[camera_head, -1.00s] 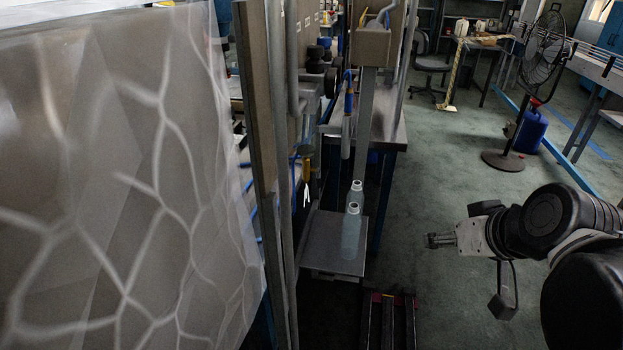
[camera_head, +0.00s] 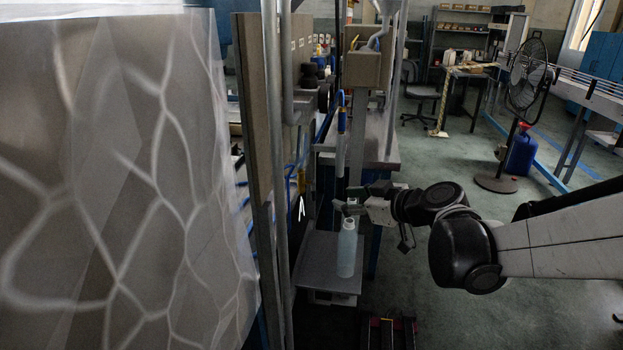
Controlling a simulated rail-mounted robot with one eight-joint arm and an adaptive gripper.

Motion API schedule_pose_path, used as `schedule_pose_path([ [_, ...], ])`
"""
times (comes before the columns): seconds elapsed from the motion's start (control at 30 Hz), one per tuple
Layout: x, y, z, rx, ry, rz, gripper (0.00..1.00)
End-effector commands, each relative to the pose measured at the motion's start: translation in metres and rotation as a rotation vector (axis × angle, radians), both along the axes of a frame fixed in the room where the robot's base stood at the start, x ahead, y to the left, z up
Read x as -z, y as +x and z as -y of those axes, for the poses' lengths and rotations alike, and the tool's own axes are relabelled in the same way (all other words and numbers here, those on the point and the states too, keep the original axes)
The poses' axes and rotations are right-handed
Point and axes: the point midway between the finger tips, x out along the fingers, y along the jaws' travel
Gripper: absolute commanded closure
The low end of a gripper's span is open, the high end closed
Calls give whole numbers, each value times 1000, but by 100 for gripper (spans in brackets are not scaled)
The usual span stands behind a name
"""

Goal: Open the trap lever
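My gripper (camera_head: 352,204) is in the middle of the view, reaching left from my arm. It is just above and behind the neck of a clear bluish bottle (camera_head: 347,255); whether they touch is unclear. The fingers are small and dark, and their opening cannot be judged. No part can be surely identified as the trap lever. A blue-and-grey nozzle-like rod (camera_head: 341,125) hangs upright above my gripper.
The bottle stands on a grey metal platform (camera_head: 318,265). Vertical pipes (camera_head: 277,150) and a brown panel (camera_head: 252,120) stand left of it. A large translucent sheet (camera_head: 120,190) fills the left side. A metal post (camera_head: 358,150) stands behind my gripper. The floor at right is open; a fan (camera_head: 527,80) stands farther back.

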Motion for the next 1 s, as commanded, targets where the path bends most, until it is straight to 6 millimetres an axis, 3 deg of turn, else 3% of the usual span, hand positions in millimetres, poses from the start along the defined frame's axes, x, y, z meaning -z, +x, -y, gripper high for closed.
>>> schedule_pose_path([
  [0.7,42,78,-68,-1,1,-1,70],
  [1.0,50,94,-82,1,0,-1,70],
])
